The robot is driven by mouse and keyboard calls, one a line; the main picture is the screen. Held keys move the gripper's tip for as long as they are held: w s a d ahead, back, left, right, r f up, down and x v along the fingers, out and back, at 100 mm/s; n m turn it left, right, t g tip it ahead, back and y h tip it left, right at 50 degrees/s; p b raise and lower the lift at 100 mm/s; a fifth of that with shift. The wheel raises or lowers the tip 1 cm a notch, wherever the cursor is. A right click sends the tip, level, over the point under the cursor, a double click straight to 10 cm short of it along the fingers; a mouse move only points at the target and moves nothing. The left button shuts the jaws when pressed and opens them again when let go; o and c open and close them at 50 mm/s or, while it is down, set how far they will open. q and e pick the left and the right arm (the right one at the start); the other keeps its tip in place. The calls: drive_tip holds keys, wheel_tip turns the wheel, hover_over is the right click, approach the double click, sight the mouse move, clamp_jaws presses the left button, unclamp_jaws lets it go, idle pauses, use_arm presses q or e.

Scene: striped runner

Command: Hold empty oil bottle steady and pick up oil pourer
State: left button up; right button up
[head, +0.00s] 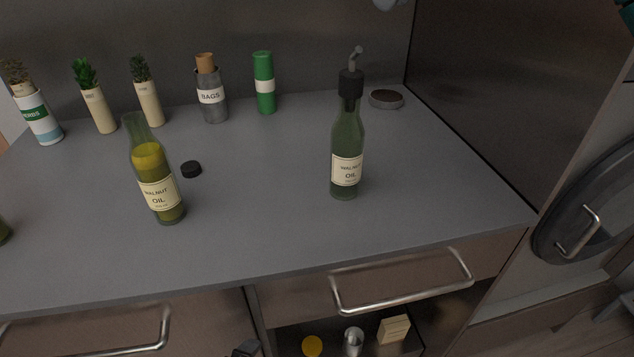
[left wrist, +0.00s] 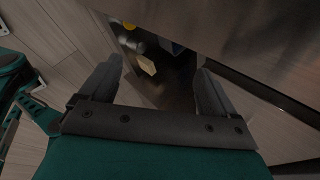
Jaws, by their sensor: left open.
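The empty oil bottle (head: 347,140) is dark green glass with a "Walnut Oil" label and stands upright on the right half of the counter. The oil pourer (head: 351,82), a black stopper with a thin bent metal spout, sits in its neck. A second walnut oil bottle (head: 149,160), holding yellow oil and with an uncapped neck, stands to the left. My left gripper (left wrist: 158,70) is open and empty in the left wrist view, down in front of the open drawer area and away from both bottles. My right gripper is not seen.
A black cap (head: 191,169) lies beside the filled bottle. Several containers, including a green one (head: 264,84), line the back, with a round dish (head: 386,99) at the back right. Below the counter (head: 270,220), a drawer handle (head: 400,285) sticks out. The counter between the bottles is clear.

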sight(352, 140)
use_arm(q)
drive_tip(key=w+d+r+m+t+h, duration=0.1)
drive_tip(key=w+d+r+m, duration=0.1)
drive_tip(key=d+r, duration=0.1)
drive_tip(key=w+d+r+m+t+h, duration=0.1)
drive_tip(key=w+d+r+m+h, duration=0.1)
drive_tip(key=r, duration=0.4)
drive_tip(key=w+d+r+m+t+h, duration=0.1)
drive_tip(key=w+d+r+m, duration=0.2)
drive_tip(key=d+r+m, duration=0.1)
drive_tip(key=shift+w+d+r+h, duration=0.2)
drive_tip(key=shift+d+r, duration=0.15)
drive_tip(key=shift+d, duration=0.2)
drive_tip(key=shift+w+d+r+h, duration=0.2)
drive_tip(key=shift+d+r, duration=0.1)
drive_tip(key=shift+d, duration=0.2)
drive_tip(key=d+r+m+h, duration=0.3)
drive_tip(key=d+r+h, duration=0.15)
drive_tip(key=r, duration=0.45)
drive_tip(key=d+r+m+h, duration=0.25)
drive_tip(key=d+r, duration=0.25)
drive_tip(key=r, duration=0.4)
drive_tip(key=w+a+f+m+t+y, duration=0.2)
drive_tip(key=w+a+m+t+y, duration=0.4)
drive_tip(key=w+a, duration=0.4)
drive_tip(key=shift+m+g+h, duration=0.4)
drive_tip(key=shift+m+g, duration=0.1)
drive_tip(key=shift+m, duration=0.05)
drive_tip(key=x, duration=1.3)
drive_tip(key=shift+w+d+f, duration=0.2)
